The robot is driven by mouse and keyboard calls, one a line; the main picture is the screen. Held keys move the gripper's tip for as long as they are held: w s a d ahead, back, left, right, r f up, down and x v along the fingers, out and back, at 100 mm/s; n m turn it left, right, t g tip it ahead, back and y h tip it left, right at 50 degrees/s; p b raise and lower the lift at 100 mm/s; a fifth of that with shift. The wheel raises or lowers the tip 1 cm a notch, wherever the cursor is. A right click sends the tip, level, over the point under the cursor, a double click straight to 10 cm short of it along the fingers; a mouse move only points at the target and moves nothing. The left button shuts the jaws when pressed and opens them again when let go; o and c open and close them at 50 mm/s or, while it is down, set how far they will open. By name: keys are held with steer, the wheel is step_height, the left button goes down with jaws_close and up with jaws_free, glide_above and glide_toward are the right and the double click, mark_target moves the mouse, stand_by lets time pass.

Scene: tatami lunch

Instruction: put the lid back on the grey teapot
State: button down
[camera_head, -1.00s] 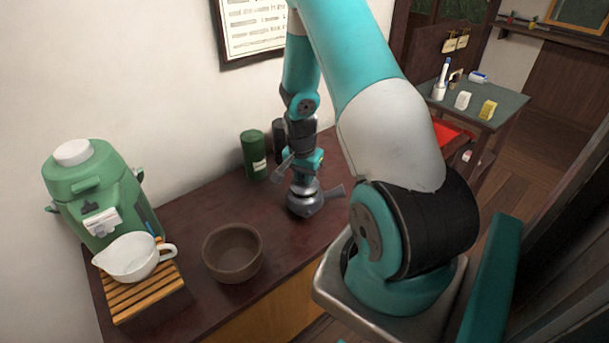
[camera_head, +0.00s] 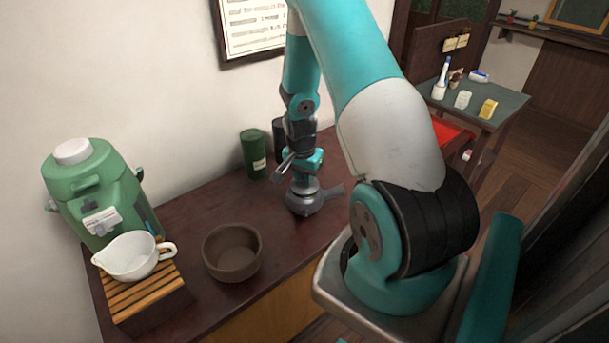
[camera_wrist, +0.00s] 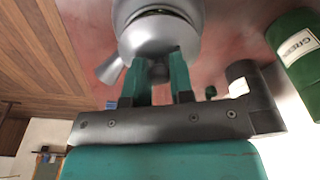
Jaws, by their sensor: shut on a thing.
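The grey teapot (camera_head: 318,203) stands on the dark counter below my gripper, its side handle pointing right in the head view. My gripper (camera_wrist: 158,72) is shut on the small knob of the grey lid (camera_wrist: 152,38). In the head view my gripper (camera_head: 305,178) is straight above the pot. The lid is at the pot's mouth. A dark curved gap shows along its far edge in the wrist view, so I cannot tell if it is fully seated.
A dark green canister (camera_head: 254,155) stands behind and left of the pot, with a black canister (camera_head: 279,140) close by. A brown bowl (camera_head: 232,252), a white pouring bowl (camera_head: 131,257) on a slatted stand and a green dispenser (camera_head: 95,190) are further left. The counter between is clear.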

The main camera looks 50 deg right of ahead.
steer(key=shift+c, duration=2.2)
jaws_free()
steer(key=shift+r+p, duration=2.7)
steer(key=shift+r, duration=0.85)
jaws_close()
steer(key=shift+f, duration=0.15)
